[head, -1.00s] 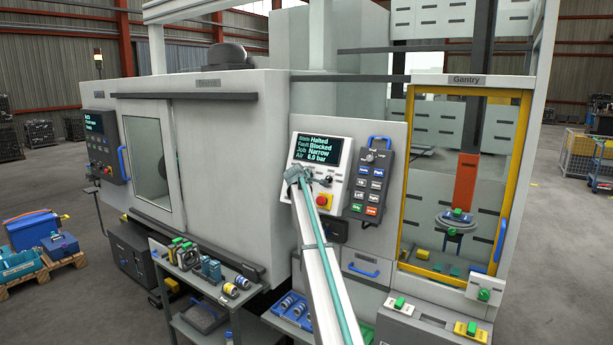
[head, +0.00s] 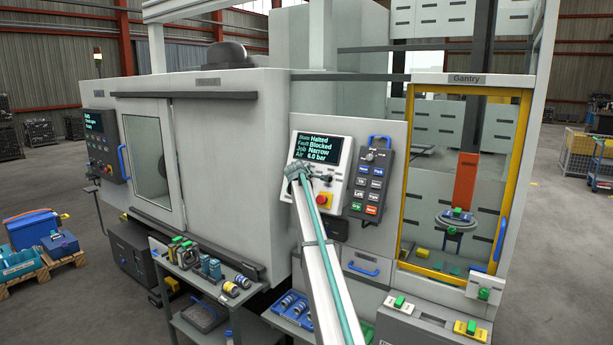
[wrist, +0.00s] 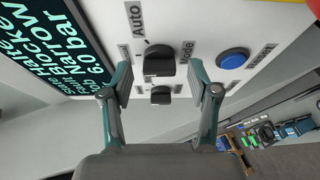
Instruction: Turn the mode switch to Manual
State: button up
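The mode switch is a black knob (wrist: 158,60) on the white control panel (wrist: 205,20), with "Auto" printed above it and "Mode" to its right in the wrist view. A small label to its left is too small to read. My gripper (wrist: 160,73) is open, with one finger to each side of the knob and a gap on both sides. It looks empty and does not clearly touch the knob. I cannot tell exactly where the knob points. In the head view my gripper (head: 297,171) is at the panel's left part, below the display, and hides the switch.
A second black knob (wrist: 161,95) sits just below the mode switch, between the fingers. A blue button (wrist: 232,58) is to the right. The display (head: 317,148) reads Halted, Blocked. A red stop button (head: 324,201) and a grey pendant (head: 371,182) are nearby.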

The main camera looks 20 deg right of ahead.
jog(key=v, duration=1.2)
dwell(0.5)
